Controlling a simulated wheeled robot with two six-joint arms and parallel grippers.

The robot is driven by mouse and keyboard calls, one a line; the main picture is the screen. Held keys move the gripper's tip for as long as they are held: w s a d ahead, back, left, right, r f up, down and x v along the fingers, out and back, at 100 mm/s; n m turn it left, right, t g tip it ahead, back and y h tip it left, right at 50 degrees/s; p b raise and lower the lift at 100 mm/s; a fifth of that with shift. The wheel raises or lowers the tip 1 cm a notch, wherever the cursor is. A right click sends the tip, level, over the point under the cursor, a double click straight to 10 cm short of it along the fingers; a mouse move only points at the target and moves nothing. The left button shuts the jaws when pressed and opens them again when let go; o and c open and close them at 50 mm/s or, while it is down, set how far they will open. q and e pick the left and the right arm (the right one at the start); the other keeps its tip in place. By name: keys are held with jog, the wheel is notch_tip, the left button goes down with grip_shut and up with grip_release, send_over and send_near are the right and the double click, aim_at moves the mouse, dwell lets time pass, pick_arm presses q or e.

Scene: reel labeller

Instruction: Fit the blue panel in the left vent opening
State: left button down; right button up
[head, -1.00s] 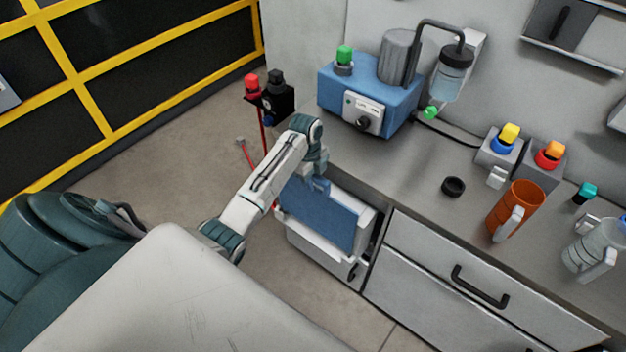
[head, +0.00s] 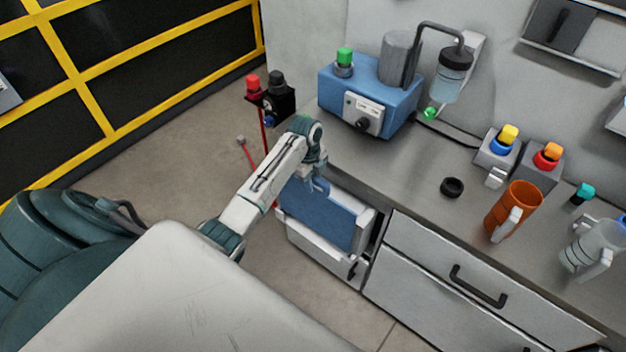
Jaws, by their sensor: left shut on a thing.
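The blue panel (head: 322,217) is tilted at the left end of the counter front. It stands in or against a white frame (head: 322,258), which seems to be the vent opening's surround; I cannot tell whether it is seated. My left gripper (head: 318,186) is at the panel's upper edge and shut on it. The fingertips are partly hidden by the wrist. My right gripper does not show.
The grey counter (head: 405,165) carries a blue machine (head: 385,108), a black ring (head: 452,187), an orange mug (head: 513,208) and a clear jug (head: 590,245). A drawer with a black handle (head: 480,287) lies right of the panel. Open floor (head: 170,145) is at left.

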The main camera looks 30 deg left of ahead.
pick_arm(q)
jog(key=shift+f, duration=0.1)
dwell(0.4)
jog(key=shift+f+b, duration=0.5)
jog(key=shift+f, duration=0.45)
notch_tip(320, 180, down, 4)
jog(key=shift+r+b, duration=0.1)
jog(key=shift+b, duration=0.75)
jog(key=c, duration=1.2)
grip_release()
jog(key=r, duration=0.3)
jog(key=a+r+b, duration=0.1)
jog(key=r, duration=0.6)
jog(key=shift+a+r+b, duration=0.15)
jog(key=shift+r+b, duration=0.2)
jog(key=shift+r, duration=0.05)
